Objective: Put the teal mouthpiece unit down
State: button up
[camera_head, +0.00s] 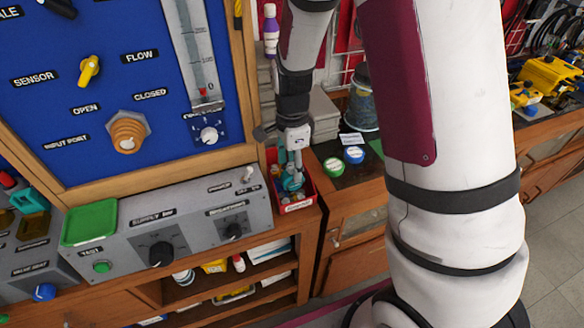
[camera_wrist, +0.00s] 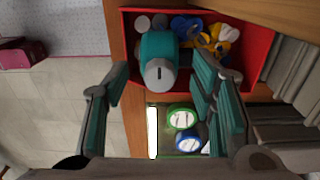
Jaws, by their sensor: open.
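The teal mouthpiece unit (camera_wrist: 158,52) lies in a red bin (camera_wrist: 257,78) in the wrist view, its pale grey end toward the camera. My gripper (camera_wrist: 160,95) is open, with its teal-padded fingers spread to the left and right of the unit's near end. The unit appears free of both fingers. In the head view my gripper (camera_head: 292,172) is over the red bin (camera_head: 310,186), which stands at the right end of the bench. There the gripper and bin wall partly hide the unit, and I cannot tell it clearly from the teal fingers.
Blue and yellow parts (camera_wrist: 222,38) lie beside the unit in the bin. A green-lidded jar (camera_head: 334,166) and a blue-lidded jar (camera_head: 354,155) stand right of the bin. The wooden panel frame (camera_head: 247,90) rises close on the left. Grey boxes (camera_head: 322,115) stand behind.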

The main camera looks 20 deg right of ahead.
notch_tip(320, 180, up, 11)
jog(key=s+r+n+t, duration=0.5)
jog(key=s+r+n, duration=1)
jog(key=s+n, duration=0.3)
jog(key=shift+s+d+t, duration=0.2)
jog(key=shift+s+t, duration=0.1)
jog(key=shift+s, duration=0.45)
